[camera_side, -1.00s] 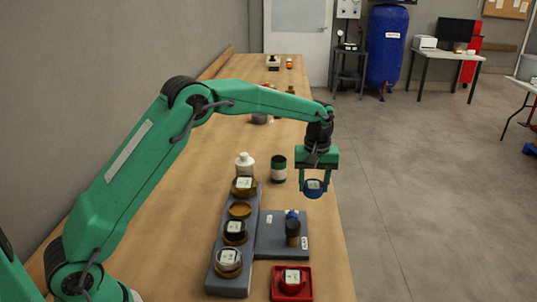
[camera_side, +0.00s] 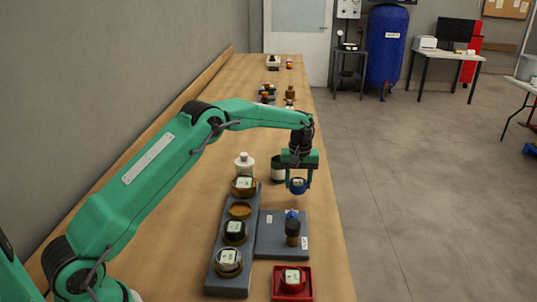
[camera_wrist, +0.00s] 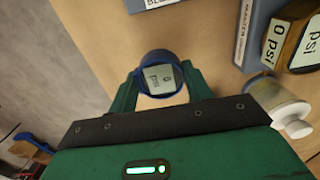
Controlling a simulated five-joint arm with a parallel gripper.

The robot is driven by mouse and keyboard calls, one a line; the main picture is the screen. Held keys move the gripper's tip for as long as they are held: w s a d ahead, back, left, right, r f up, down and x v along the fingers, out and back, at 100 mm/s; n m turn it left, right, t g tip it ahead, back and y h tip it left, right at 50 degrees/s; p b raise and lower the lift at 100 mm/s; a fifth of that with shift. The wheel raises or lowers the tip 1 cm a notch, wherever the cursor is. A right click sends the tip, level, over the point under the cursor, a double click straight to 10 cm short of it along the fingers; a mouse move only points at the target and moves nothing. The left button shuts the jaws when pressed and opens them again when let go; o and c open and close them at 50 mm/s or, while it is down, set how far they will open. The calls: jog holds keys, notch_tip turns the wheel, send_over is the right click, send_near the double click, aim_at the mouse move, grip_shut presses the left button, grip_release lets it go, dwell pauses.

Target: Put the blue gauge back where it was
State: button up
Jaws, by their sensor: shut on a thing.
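A long grey rack (camera_side: 220,284) carries a row of brown round seats. One seat (camera_side: 240,209), second from the far end, is empty. The other seats hold gauges: a far one (camera_side: 244,183), a black-rimmed one (camera_side: 234,229) and a near one (camera_side: 228,259).
A dark pump (camera_side: 293,231) with a blue top stands on the grey base (camera_side: 270,243). A red tray (camera_side: 275,293) holds a red gauge (camera_side: 292,278).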

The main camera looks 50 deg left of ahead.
aim_at(298, 191)
jog(key=shift+f, duration=1.95)
jog(key=shift+f, duration=0.15)
jog(key=o, duration=1.1)
jog(key=shift+o, duration=0.2)
notch_tip(298, 191, up, 12)
jog(key=shift+f, duration=0.1)
jog(key=shift+r, duration=0.25)
jog(key=shift+r, duration=0.1)
